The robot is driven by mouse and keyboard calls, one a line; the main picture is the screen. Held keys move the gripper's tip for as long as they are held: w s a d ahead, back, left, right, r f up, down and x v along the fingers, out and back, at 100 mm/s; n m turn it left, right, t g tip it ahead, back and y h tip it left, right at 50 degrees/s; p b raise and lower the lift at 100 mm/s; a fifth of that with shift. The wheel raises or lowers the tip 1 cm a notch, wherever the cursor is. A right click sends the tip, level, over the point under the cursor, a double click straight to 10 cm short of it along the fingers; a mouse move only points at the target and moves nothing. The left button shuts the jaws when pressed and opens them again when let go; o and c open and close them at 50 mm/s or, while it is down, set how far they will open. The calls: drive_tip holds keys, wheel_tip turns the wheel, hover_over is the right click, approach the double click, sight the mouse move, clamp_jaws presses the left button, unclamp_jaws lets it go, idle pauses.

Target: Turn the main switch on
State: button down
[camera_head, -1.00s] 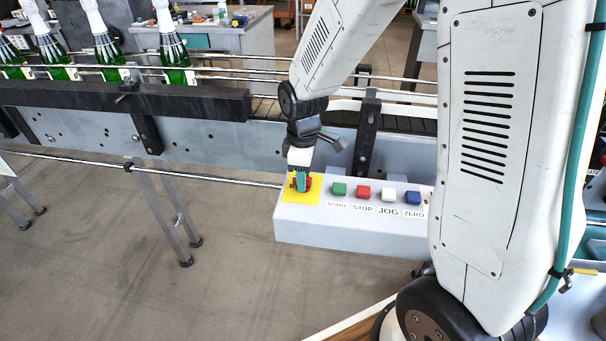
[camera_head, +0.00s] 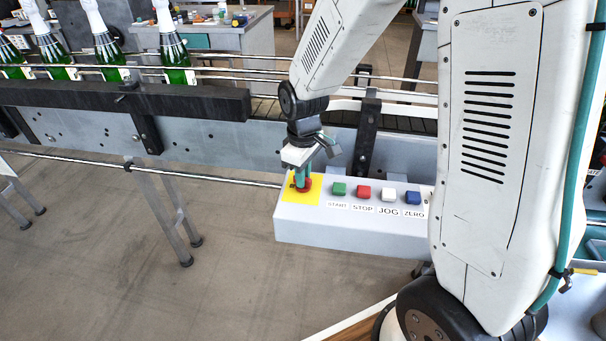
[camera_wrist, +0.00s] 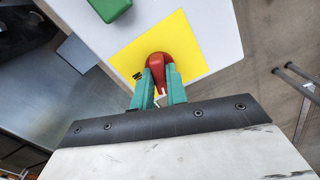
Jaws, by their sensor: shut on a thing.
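The main switch is a red rotary knob (camera_wrist: 160,68) on a yellow plate (camera_wrist: 185,42) in the wrist view. In the head view the red switch (camera_head: 307,186) sits on the yellow plate (camera_head: 312,196) at the left end of the light grey control box (camera_head: 330,225). My gripper (camera_wrist: 159,88) has green fingers, one on each side of the knob, shut on it. In the head view my gripper (camera_head: 303,178) reaches down onto the switch from above. The fingers hide part of the knob. Small dark lettering shows on the plate beside the left finger.
Right of the switch are a green START button (camera_head: 339,188), a red STOP button (camera_head: 363,192), a white JOG button (camera_head: 388,194) and a blue ZERO button (camera_head: 412,197). Behind runs a conveyor (camera_head: 230,143) with green bottles (camera_head: 178,62). Open floor lies in front.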

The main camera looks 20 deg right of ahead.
drive_tip(key=m, duration=1.4)
idle(0.4)
drive_tip(key=c, duration=1.4)
unclamp_jaws()
wheel_tip(320, 180, up, 8)
drive_tip(key=shift+f, duration=0.1)
